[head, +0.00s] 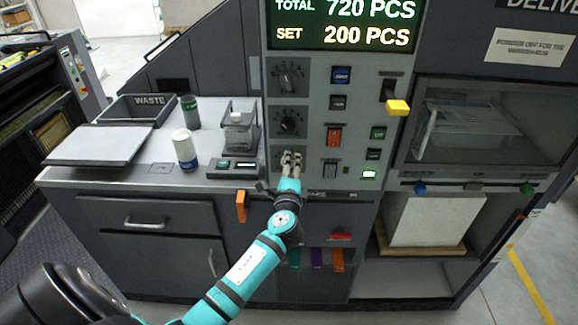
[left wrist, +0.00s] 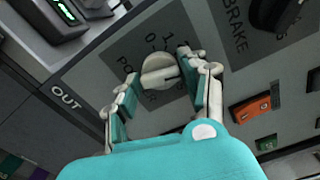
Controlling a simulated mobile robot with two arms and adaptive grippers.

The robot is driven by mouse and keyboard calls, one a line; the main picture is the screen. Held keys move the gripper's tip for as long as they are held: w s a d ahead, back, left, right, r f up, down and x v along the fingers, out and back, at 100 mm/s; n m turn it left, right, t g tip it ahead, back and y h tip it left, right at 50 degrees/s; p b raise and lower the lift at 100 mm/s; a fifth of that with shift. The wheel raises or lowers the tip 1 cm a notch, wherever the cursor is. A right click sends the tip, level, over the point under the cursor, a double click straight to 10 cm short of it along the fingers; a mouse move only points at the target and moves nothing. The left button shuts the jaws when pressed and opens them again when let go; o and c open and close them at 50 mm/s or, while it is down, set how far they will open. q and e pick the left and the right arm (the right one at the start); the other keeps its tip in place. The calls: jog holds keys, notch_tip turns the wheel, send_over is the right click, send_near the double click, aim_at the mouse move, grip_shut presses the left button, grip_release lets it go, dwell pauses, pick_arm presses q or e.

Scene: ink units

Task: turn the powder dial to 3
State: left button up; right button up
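The powder dial (left wrist: 160,71) is a round, pale knob on a dark grey plate lettered "POWDER", with 0 and 1 readable beside it. A dark mark shows on its face; I cannot tell which number it points to. My left gripper (left wrist: 158,72) has one finger on each side of the knob, open, with a narrow gap at the left finger; contact at the right finger is unclear. My right gripper is out of view.
A black dial (head: 288,122) sits just above, with another dial (head: 287,76) higher. An orange rocker switch (head: 334,137) and other buttons lie to the right. A white-topped bottle (head: 184,150) and a small device (head: 240,128) stand on the counter at left.

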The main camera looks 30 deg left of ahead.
pick_arm(q)
jog(key=shift+o, duration=1.2)
jog(key=v, duration=1.2)
jog(key=shift+f, duration=0.1)
